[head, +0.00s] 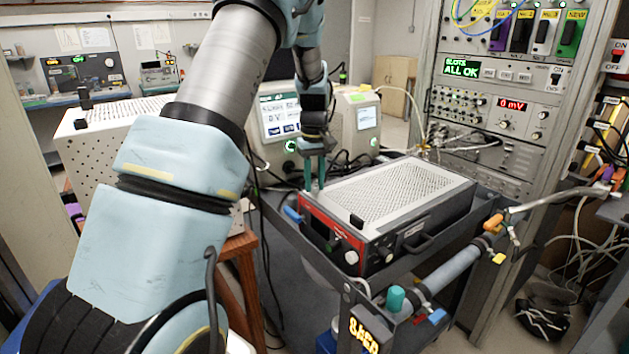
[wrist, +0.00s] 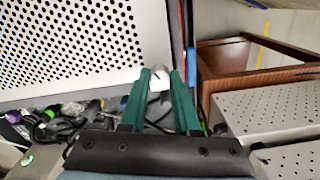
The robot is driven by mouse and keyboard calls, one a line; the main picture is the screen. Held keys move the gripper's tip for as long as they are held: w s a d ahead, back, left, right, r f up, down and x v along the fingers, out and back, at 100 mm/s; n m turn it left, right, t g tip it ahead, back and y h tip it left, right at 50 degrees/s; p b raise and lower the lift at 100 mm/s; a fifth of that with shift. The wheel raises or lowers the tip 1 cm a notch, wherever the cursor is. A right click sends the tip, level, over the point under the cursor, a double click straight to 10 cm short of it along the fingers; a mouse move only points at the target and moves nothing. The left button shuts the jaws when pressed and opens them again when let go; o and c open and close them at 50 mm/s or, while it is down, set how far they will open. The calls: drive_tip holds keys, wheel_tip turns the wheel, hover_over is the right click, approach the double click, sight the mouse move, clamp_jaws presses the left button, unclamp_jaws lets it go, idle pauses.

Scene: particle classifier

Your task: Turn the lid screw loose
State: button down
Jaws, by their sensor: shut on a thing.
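The instrument with a perforated white lid (head: 395,190) and a red-edged front sits on the dark cart. In the wrist view its perforated lid (wrist: 62,45) fills the upper left. My gripper (head: 314,186) points down at the lid's far left corner. In the wrist view, the green fingers of my gripper (wrist: 159,82) are shut on the lid screw (wrist: 159,76), a small pale metal knob at the lid's corner. In the head view the fingers hide the screw. I cannot tell how far it has turned.
A wooden stand (head: 243,262) is left of the cart, and it also shows in the wrist view (wrist: 235,62). Boxes with screens (head: 280,118) and cables stand behind my gripper. A tall equipment rack (head: 500,125) is at the right. A teal-capped pipe (head: 396,298) runs along the cart's front right.

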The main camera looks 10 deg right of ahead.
sight(314, 185)
drive_tip(key=n+p, duration=0.1)
drive_tip(key=n, duration=0.4)
drive_tip(key=shift+r+n, duration=0.1)
drive_tip(key=shift+n, duration=0.2)
drive_tip(key=shift+n+p, duration=0.85)
drive_tip(key=shift+n, duration=1.35)
drive_tip(key=c, duration=0.6)
unclamp_jaws()
wheel_tip(314, 185, up, 11)
drive_tip(key=b, duration=0.2)
drive_tip(key=shift+f+b, duration=0.2)
drive_tip(key=shift+b, duration=0.2)
